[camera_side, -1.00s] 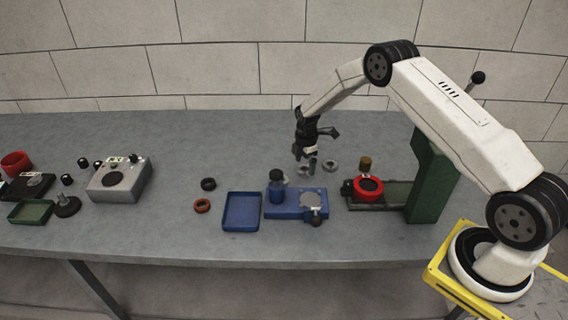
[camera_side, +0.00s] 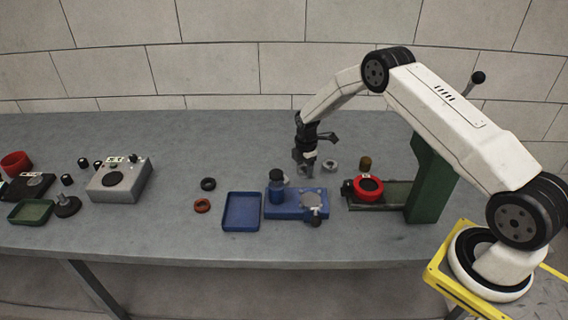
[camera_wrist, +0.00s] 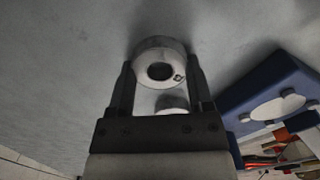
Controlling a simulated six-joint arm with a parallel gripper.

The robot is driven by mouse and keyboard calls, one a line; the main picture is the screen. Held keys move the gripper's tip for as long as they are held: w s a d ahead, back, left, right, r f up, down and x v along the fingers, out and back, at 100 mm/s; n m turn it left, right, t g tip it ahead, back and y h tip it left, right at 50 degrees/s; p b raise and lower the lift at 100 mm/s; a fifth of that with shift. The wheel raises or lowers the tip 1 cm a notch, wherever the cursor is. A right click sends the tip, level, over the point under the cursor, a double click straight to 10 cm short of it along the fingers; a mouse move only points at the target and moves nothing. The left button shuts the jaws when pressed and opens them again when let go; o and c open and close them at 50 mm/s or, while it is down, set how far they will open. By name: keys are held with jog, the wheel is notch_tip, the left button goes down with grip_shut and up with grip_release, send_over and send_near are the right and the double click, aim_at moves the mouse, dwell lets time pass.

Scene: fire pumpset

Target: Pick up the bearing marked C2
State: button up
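A pale metal ring-shaped bearing (camera_wrist: 160,52) lies on the table between the fingertips of my gripper (camera_wrist: 161,72) in the wrist view. It has a small dark mark on its rim, too small to read, so I cannot tell if it is C2. My gripper is open, with one finger on each side of the ring. In the side view, my gripper (camera_side: 307,164) points down low over the table and partly hides this ring. A second metal bearing (camera_side: 330,165) lies just to the right. Another metal part (camera_wrist: 172,102) shows between the fingers, mostly hidden by the gripper body.
A blue fixture (camera_side: 288,209) and a blue tray (camera_side: 241,211) stand in front of my gripper. A green press (camera_side: 430,180) with a red ring (camera_side: 368,188) is at the right. Black (camera_side: 208,184) and orange (camera_side: 202,206) rings lie left. The table behind is clear.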

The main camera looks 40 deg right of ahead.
grip_shut()
jog(key=shift+r, duration=0.15)
jog(key=shift+r, duration=0.75)
jog(key=s+a+r, duration=0.3)
jog(key=s+r, duration=0.8)
jog(key=s, duration=0.2)
jog(key=shift+s, duration=0.35)
jog(key=shift+r, duration=0.1)
